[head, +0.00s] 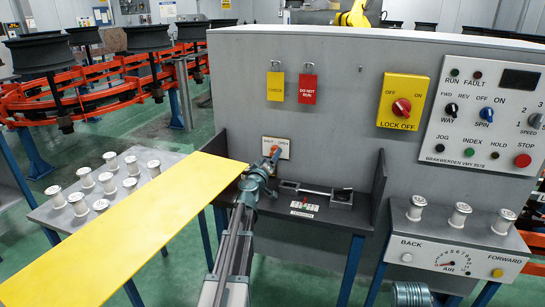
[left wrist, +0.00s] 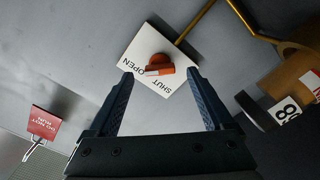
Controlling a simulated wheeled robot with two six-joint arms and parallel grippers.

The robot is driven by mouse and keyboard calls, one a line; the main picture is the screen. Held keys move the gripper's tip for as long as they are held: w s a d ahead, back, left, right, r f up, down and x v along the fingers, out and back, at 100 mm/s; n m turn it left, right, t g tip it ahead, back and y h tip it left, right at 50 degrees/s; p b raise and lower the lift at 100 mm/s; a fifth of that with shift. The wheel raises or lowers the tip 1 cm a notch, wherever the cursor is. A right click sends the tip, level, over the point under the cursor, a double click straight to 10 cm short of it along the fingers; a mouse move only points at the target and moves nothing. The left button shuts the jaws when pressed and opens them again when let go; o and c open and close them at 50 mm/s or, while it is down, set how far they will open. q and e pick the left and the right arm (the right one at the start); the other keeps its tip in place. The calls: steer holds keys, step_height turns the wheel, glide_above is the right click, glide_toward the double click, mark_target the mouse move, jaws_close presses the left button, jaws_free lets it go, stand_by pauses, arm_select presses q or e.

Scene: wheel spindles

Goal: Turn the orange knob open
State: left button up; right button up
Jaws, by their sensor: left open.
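The orange knob (head: 275,150) sits on a small white plate (head: 285,142) low on the grey machine's front. In the left wrist view the knob (left wrist: 160,64) stands out from its plate (left wrist: 140,47), which is marked OPEN and SHUT. I cannot tell which mark its handle points to. My left gripper (head: 272,161) is at the plate in the head view. In the left wrist view it (left wrist: 160,74) is open, with one finger on each side of the knob and gaps between. Whether the fingertips are level with the knob is unclear.
Yellow and red tags (head: 307,88) hang above. A yellow lock-off switch (head: 402,101) is to the right. A shelf with a tool (head: 318,190) lies below the knob. A tray of metal spools (head: 60,222) stands left. A long yellow strip (head: 130,232) crosses the lower left.

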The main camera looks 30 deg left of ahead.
arm_select(q)
steer(key=v, duration=1)
steer(key=shift+s, duration=0.4)
